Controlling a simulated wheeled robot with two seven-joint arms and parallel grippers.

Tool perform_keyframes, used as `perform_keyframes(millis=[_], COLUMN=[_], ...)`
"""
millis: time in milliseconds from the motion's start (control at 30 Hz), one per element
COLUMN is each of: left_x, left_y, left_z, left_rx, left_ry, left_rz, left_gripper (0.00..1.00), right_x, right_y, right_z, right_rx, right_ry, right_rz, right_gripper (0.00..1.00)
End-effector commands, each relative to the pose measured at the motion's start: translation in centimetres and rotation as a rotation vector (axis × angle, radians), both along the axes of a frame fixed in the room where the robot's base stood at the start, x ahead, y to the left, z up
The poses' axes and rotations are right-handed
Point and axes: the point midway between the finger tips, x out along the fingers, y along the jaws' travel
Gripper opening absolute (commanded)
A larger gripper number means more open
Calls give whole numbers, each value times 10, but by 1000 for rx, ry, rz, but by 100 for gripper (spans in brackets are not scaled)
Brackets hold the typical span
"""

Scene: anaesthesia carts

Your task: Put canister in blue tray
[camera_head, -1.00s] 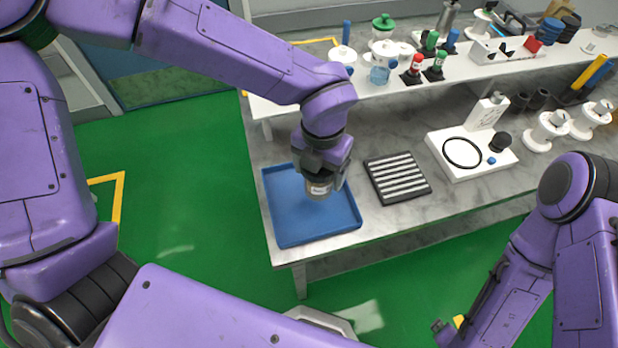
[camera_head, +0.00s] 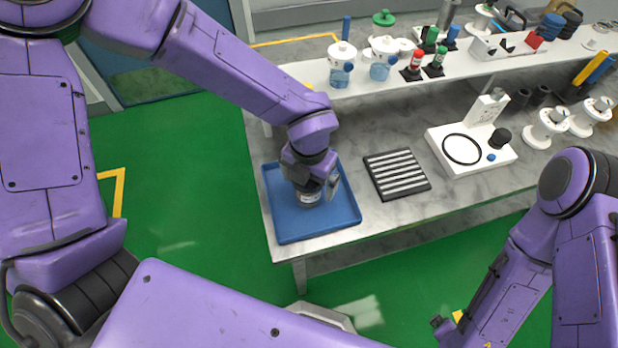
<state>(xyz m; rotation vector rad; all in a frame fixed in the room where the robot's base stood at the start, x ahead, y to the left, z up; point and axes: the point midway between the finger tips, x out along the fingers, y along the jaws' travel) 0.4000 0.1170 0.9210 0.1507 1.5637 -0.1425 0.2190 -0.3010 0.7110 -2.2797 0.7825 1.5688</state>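The canister (camera_head: 309,198) is a small grey cylinder with a pale label, in the head view. My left gripper (camera_head: 318,184) points down over the blue tray (camera_head: 287,228) and is around the canister, which is inside the tray's outline. The gripper hides the canister's top. Whether the canister's base touches the tray floor I cannot tell. The blue tray is shallow and lies at the table's near left corner. My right gripper (camera_head: 441,326) shows only as a small dark part at the bottom, low in front of the table; its opening cannot be made out.
A black striped rack (camera_head: 397,175) lies right of the tray. A white stand with a black ring (camera_head: 463,151) is further right. A raised white shelf (camera_head: 385,91) behind carries jars and small bottles. Bare marble table top (camera_head: 372,137) lies between rack and shelf.

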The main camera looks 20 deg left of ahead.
Motion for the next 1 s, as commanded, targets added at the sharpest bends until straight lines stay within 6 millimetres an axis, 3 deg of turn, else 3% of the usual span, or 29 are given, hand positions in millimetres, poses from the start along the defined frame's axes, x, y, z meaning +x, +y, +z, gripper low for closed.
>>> perform_keyframes(millis=[233, 500, 700, 1000], left_x=[1, 1, 0, 0], left_y=[0, -1, -1, -1], left_z=[14, 82, 116, 124], left_rx=[-2, -4, 0, 0], left_ry=[-3, -5, -2, 0], left_rz=[3, 2, 1, 0], left_gripper=[100, 100, 100, 100], right_x=[0, 0, 0, 0], right_y=[0, 0, 0, 0], right_z=[2, 0, -1, -1], right_rx=[0, 0, 0, 0], right_ry=[0, 0, 0, 0], right_rz=[0, 0, 0, 0], right_gripper=[100, 100, 100, 100])
